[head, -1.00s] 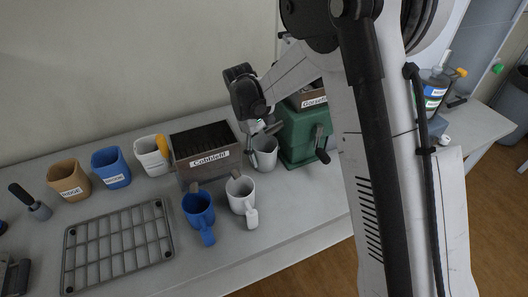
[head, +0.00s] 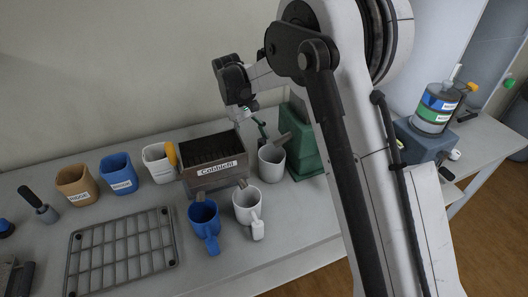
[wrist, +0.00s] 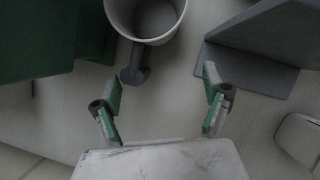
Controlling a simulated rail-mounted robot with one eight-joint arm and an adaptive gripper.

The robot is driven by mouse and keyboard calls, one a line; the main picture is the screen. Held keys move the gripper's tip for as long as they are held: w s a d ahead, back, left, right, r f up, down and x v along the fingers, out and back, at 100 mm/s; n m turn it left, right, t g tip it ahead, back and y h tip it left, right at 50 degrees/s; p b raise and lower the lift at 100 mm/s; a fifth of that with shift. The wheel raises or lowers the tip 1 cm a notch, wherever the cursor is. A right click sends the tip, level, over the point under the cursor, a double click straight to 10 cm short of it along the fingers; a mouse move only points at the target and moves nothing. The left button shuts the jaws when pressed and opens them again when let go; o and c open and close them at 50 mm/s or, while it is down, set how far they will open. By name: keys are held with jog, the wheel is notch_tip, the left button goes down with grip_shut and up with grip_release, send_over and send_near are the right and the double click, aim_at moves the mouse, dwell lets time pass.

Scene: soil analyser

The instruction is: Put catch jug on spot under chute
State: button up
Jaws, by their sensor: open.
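A white jug with a grey handle (head: 271,163), which I take as the catch jug, stands upright beside a green machine (head: 305,150). In the wrist view the jug (wrist: 147,18) is at the top edge, its handle pointing towards my gripper. My gripper (head: 243,113) is behind and left of the jug in the head view. In the wrist view my gripper (wrist: 162,98) is open and empty, its fingers apart from the handle. My arm hides much of the machine. I cannot make out the chute or a marked spot.
A soil-filled Cobblehill box (head: 213,168) stands just left of the jug. A blue jug (head: 203,215) and another white jug (head: 247,204) stand in front. Brown, blue and white containers line the back left. A wire rack (head: 122,250) lies front left.

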jog(key=shift+w+a, duration=1.5)
jog(key=shift+w, duration=0.1)
